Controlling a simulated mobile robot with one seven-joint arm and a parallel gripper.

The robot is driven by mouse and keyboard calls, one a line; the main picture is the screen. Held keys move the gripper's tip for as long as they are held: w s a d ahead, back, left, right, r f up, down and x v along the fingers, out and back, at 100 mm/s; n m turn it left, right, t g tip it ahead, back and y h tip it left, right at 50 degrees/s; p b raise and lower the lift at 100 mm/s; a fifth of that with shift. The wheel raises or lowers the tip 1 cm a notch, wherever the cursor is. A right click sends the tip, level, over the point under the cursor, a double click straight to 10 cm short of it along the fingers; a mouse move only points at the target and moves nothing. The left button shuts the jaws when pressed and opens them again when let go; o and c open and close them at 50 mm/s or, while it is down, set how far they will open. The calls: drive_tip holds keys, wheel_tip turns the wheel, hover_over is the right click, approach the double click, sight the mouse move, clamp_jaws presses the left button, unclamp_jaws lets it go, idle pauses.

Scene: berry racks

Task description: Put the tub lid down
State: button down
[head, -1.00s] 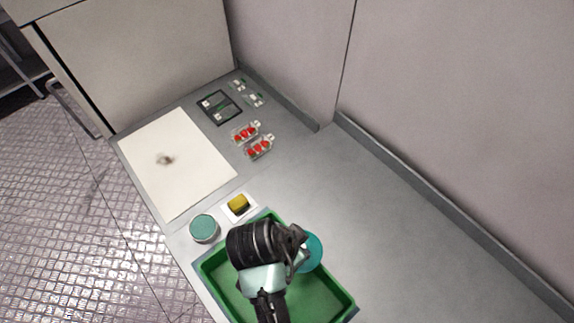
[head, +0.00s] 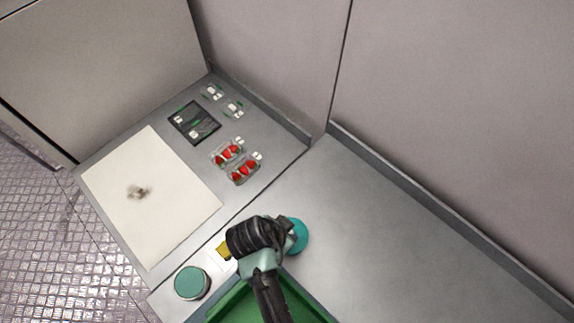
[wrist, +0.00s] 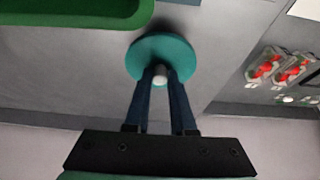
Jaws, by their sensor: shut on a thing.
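The tub lid is a round teal disc with a pale knob; it shows in the wrist view (wrist: 161,52) and partly behind my gripper in the head view (head: 299,235). My gripper (wrist: 160,76) is shut on the lid's knob. In the head view my gripper (head: 288,238) is past the far edge of the green tray, with the lid over the grey counter. Whether the lid touches the counter cannot be told. A round tub (head: 192,283) with a teal top stands left of the tray.
The green tray (head: 318,306) is at the bottom. Berry punnets (head: 243,169), a dark frame (head: 194,122) and a white mat (head: 150,215) lie at left. The counter (head: 400,245) at right is clear.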

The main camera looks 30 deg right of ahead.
drive_tip(key=shift+f, duration=2.15)
drive_tip(key=shift+f, duration=0.2)
drive_tip(key=c, duration=0.8)
unclamp_jaws()
drive_tip(key=shift+r, duration=0.1)
drive_tip(key=shift+o, duration=0.2)
